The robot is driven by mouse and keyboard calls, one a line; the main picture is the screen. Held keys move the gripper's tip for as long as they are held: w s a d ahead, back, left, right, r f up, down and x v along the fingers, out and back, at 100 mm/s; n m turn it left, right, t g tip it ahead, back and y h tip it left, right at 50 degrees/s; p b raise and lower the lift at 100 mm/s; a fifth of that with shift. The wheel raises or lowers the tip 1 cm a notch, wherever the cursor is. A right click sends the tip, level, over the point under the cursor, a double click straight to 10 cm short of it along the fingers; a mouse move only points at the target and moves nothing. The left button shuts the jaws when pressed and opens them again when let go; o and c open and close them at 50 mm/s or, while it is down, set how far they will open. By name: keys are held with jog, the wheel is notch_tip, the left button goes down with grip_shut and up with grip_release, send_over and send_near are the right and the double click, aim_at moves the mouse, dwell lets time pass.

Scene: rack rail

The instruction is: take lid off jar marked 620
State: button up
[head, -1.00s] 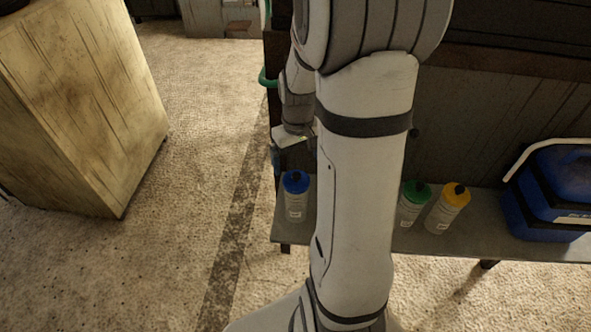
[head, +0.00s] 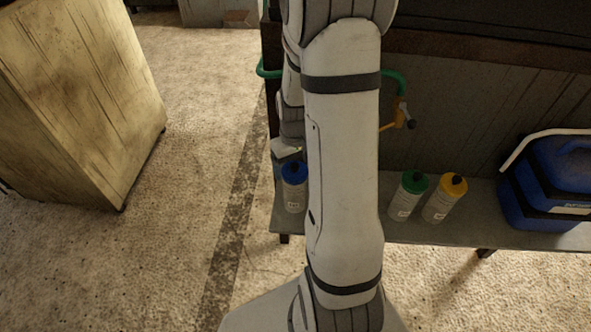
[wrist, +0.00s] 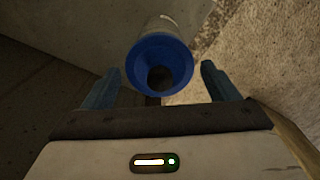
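A pale jar with a blue lid (head: 294,174) stands at the left end of a low grey shelf. Similar jars with a green lid (head: 414,183) and a yellow lid (head: 453,186) stand to its right. Their labels are too small to read, so I cannot tell which is marked 620. In the wrist view my gripper (wrist: 161,68) is open. The blue lid (wrist: 137,68) with its dark centre knob shows in the gap between the two blue fingers, apart from both.
A blue cool box (head: 560,185) with a pale handle stands at the shelf's right. A green hose (head: 395,78) and a yellow valve handle (head: 402,117) show behind my arm. A wooden cabinet (head: 75,100) stands left, with open carpet (head: 205,110) between.

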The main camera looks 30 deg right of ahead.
jog(key=c, duration=0.7)
jog(key=shift+r, duration=0.1)
jog(key=shift+c, duration=0.2)
